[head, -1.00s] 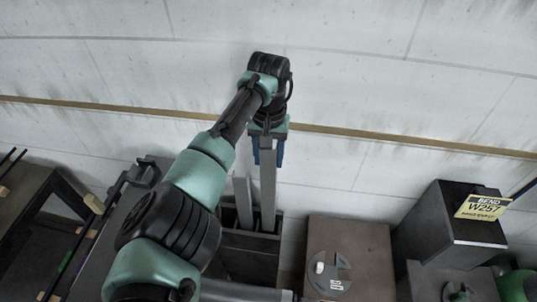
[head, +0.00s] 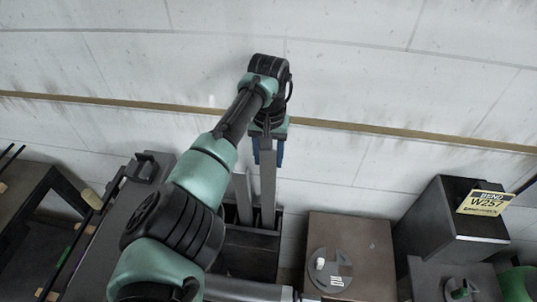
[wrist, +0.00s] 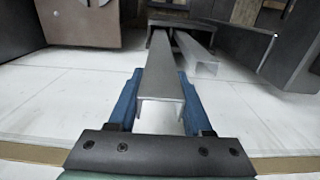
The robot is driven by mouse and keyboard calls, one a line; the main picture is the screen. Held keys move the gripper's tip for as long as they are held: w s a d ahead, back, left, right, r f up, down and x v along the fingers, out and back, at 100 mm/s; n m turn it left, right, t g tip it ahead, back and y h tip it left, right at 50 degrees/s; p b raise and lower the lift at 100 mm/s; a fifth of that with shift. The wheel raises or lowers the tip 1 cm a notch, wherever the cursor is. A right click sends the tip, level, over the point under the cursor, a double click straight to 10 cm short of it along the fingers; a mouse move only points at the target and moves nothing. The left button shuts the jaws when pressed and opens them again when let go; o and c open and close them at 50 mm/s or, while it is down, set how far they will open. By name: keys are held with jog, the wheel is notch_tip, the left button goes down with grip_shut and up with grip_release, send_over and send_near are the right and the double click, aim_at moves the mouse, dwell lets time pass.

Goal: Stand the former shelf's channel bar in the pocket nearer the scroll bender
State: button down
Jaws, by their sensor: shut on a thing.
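My gripper (head: 268,150) has blue fingers shut on the upper end of a grey channel bar (head: 267,190). The held bar is upright, and in the wrist view it runs away between the fingers (wrist: 163,85). Its lower end overlaps the right-hand pocket of a dark pocketed box (head: 248,265) and appears to be inside it; whether it touches the floor is hidden. A second grey bar (head: 243,200) stands in the pocket to the left, apart from the held one. It also shows in the wrist view (wrist: 195,55). A brown pedestal with a round disc (head: 328,268), probably the scroll bender, stands right of the box.
A dark bench (head: 30,205) and a grey unit with a handle (head: 145,170) are at left.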

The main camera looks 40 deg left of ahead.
aim_at(268, 166)
jog(key=shift+f+b, duration=3.55)
jog(key=shift+f, duration=1.65)
dwell(0.3)
grip_release()
dwell(0.4)
jog(key=shift+r+p, duration=3.4)
jog(key=shift+r, duration=0.1)
